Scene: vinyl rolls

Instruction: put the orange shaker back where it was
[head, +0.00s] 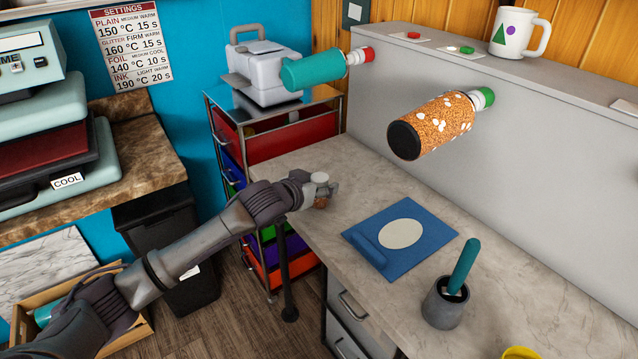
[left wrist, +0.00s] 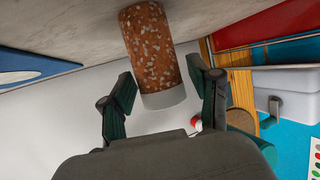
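The orange shaker (head: 320,202) has speckled orange sides and a white lid. It stands upright on the grey worktop (head: 365,185) near its back-left corner, partly hidden by my left gripper (head: 318,188) in the head view. In the left wrist view, which is upside down, the shaker (left wrist: 153,48) shows large, lid towards the camera. The two fingers of my left gripper (left wrist: 162,88) are spread on either side of the lid end, with a gap visible beside it. The gripper is open and holds nothing. My right gripper is not in view.
An orange speckled tumbler (head: 432,126) and a teal tumbler (head: 314,69) stick out over the worktop. A blue mat (head: 418,250) and a grey cup with a teal handle (head: 443,308) lie to the right. A drawer cart (head: 292,138) stands behind. A mug (head: 515,35) sits on the ledge.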

